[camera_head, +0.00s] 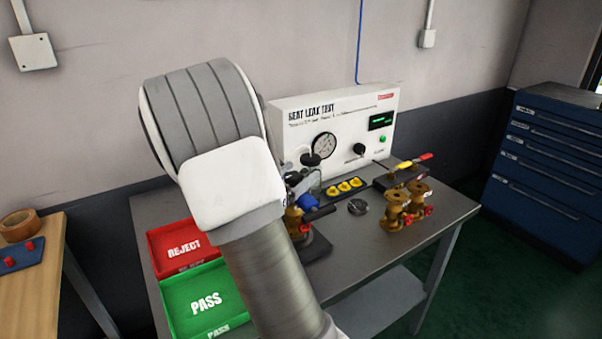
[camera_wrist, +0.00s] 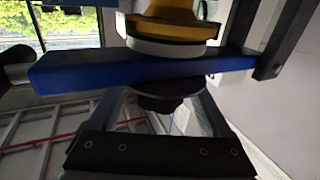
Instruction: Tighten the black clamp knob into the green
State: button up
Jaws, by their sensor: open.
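A yellow and white round part (camera_wrist: 170,28) is above the bar. I cannot tell whether the dark part is the knob or whether the fingers touch it. No green mark shows on the clamp.
The white leak test panel (camera_head: 290,105) stands behind the fixture. Yellow parts (camera_head: 345,187), a round metal part (camera_head: 358,207) and two brass valves (camera_head: 405,208) are to the right. Red REJECT (camera_head: 170,236) and green PASS (camera_head: 185,320) trays are at left.

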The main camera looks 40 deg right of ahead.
jog(key=shift+w+d, duration=0.25)
jog(key=shift+d, duration=0.45)
grip_shut()
